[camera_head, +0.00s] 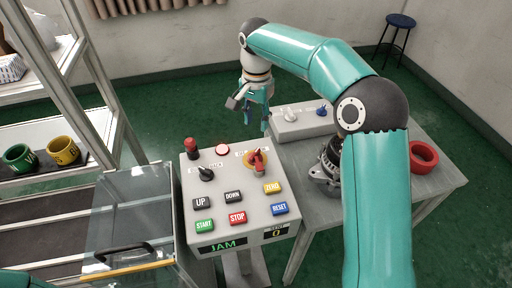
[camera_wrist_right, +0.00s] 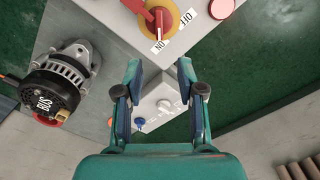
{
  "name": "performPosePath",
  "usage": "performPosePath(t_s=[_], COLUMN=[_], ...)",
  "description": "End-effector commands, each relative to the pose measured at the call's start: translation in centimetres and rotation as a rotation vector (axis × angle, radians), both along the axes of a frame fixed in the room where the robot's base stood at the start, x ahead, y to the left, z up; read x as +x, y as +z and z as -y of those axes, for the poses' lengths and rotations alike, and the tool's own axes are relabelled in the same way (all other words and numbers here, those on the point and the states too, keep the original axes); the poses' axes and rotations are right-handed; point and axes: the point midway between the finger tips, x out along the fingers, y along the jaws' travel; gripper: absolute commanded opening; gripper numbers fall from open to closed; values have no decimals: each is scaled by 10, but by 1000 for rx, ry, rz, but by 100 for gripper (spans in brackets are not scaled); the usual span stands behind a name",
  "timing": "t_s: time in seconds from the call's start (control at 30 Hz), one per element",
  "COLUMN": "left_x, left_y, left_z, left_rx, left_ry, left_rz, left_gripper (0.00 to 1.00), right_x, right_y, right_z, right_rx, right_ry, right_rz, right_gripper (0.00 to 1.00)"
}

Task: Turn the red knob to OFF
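The red knob (camera_head: 257,161) sits on a yellow round plate at the top right of the grey control box (camera_head: 183,200). In the right wrist view the knob (camera_wrist_right: 156,19) is at the top edge, with ON and OFF labels beside its plate; its red handle points towards ON. My right gripper (camera_head: 264,122) hangs above and behind the box's far edge, apart from the knob. In the wrist view its two fingers (camera_wrist_right: 160,68) are spread with nothing between them. My left gripper is out of view; only a teal bit of my left arm shows at bottom left.
The box carries a black selector (camera_head: 205,174), a red push button (camera_head: 191,146), a red lamp (camera_head: 222,150) and several coloured buttons.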

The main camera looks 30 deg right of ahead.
Motion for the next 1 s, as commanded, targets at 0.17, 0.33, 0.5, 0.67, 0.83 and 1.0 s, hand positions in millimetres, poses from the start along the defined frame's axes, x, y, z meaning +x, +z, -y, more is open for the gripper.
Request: performPosePath(t_s=[0.17,0.33,0.5,0.67,0.83,1.0], left_x=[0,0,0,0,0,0], left_y=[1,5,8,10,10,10], left_z=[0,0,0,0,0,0], left_rx=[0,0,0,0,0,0], left_ry=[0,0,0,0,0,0], left_rz=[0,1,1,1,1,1], left_gripper=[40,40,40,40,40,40], right_x=[-2,-1,0,0,0,0], right_y=[-41,-75,-102,-115,-119,-119], right_z=[1,1,0,0,0,0], right_rx=[0,0,0,-1,0,0], right_ry=[0,0,1,1,1,1], right_rz=[-6,-4,-4,-1,0,0], right_gripper=[39,39,39,39,39,39])
